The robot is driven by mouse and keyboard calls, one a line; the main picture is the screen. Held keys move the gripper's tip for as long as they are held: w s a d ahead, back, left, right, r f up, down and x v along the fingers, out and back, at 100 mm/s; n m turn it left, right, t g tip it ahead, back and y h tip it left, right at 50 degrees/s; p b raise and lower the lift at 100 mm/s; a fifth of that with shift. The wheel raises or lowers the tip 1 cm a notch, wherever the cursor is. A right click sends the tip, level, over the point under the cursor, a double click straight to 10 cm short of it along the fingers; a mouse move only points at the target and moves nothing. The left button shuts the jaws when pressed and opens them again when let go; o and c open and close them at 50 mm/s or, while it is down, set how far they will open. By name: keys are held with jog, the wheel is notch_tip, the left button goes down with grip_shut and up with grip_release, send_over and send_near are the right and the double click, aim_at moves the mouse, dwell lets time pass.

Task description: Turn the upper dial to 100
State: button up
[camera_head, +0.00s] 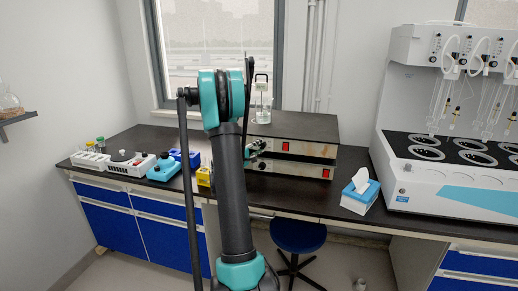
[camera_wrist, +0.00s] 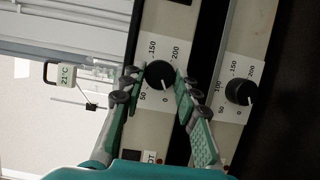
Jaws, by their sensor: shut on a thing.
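Two flat metal units are stacked on the bench, the upper unit (camera_head: 305,149) and the lower unit (camera_head: 300,169). In the wrist view the upper dial (camera_wrist: 159,73) is a black knob on a white scale marked from 0 to 200. Its white pointer line points near 0. My gripper (camera_wrist: 156,75) has one finger on each side of this dial and is shut on it. In the head view my arm hides most of this contact. The lower dial (camera_wrist: 239,92) is apart from my fingers, with its pointer near 0.
The lower dial's panel lies just right of my right finger in the wrist view. A glass vessel (camera_head: 263,103) stands on the upper unit. A tissue box (camera_head: 360,194) and a large white distiller (camera_head: 440,185) stand right. Small racks (camera_head: 128,163) and boxes stand left.

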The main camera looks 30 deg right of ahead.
jog(key=shift+m, duration=0.3)
jog(key=m, duration=0.1)
jog(key=m+y, duration=0.1)
jog(key=m, duration=0.1)
jog(key=m+y, duration=0.1)
jog(key=shift+r, duration=0.25)
jog(key=m+y, duration=0.1)
jog(key=m, duration=0.1)
jog(key=m+t+y, duration=0.1)
jog(key=m+y, duration=0.1)
jog(key=m, duration=0.1)
jog(key=shift+s+d+r, duration=0.15)
jog(key=shift+s, duration=0.05)
jog(key=m+t+y, duration=0.1)
jog(key=m, duration=0.1)
jog(key=m+t, duration=0.1)
jog(key=shift+s+d+r+m+y, duration=0.1)
jog(key=shift+s+d+m+y, duration=0.05)
jog(key=shift+m+y, duration=0.25)
jog(key=m+t, duration=0.1)
jog(key=m, duration=0.1)
jog(key=m+t+y, duration=0.1)
jog(key=shift+s+d+m+y, duration=0.15)
jog(key=shift+m+y, duration=0.15)
jog(key=shift+m, duration=0.1)
jog(key=shift+t, duration=0.3)
jog(key=o, duration=0.9)
